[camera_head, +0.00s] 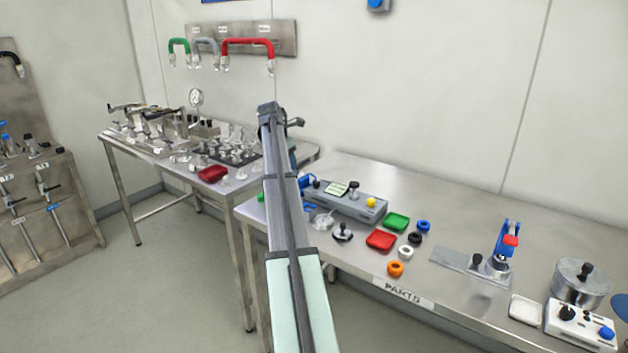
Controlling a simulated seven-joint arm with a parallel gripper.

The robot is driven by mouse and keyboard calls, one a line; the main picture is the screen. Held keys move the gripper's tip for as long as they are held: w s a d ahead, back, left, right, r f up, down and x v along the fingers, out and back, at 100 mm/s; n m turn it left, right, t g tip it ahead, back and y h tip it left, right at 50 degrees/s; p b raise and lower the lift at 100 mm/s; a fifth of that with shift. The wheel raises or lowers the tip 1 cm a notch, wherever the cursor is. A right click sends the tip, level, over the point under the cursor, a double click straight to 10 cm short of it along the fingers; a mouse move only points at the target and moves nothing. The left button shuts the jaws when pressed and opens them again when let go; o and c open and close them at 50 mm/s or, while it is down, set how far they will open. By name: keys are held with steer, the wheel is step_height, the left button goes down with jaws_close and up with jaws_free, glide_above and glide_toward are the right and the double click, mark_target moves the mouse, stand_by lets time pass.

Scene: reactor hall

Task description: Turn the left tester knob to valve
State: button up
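A grey box (345,203) that looks like the tester stands at the back left of the parts table. It has a pale green label or screen (337,188), a dark knob (354,187) near its middle and a yellow button or knob (371,202) at right. Another small dark part (316,184) shows at its left end. The knob markings and pointer directions are too small to read. My arm rises from the bottom and passes left of the box, hiding that side. My gripper is hidden behind the arm, so its fingers do not show.
Green (397,222) and red (381,240) trays and several rings lie right of the box. A white box (581,326) with black and blue knobs and a metal pot (580,281) stand at far right. Another table (123,147) with metal fittings is at left.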

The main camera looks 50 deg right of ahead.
steer(key=s+d+r+g, duration=0.2)
steer(key=s+r, duration=0.2)
steer(key=s, duration=0.1)
glide_toward(315, 182)
steer(key=shift+y, duration=0.3)
steer(key=x, duration=0.8)
steer(key=shift+s+d, duration=0.1)
steer(key=shift+d, duration=0.2)
jaws_close()
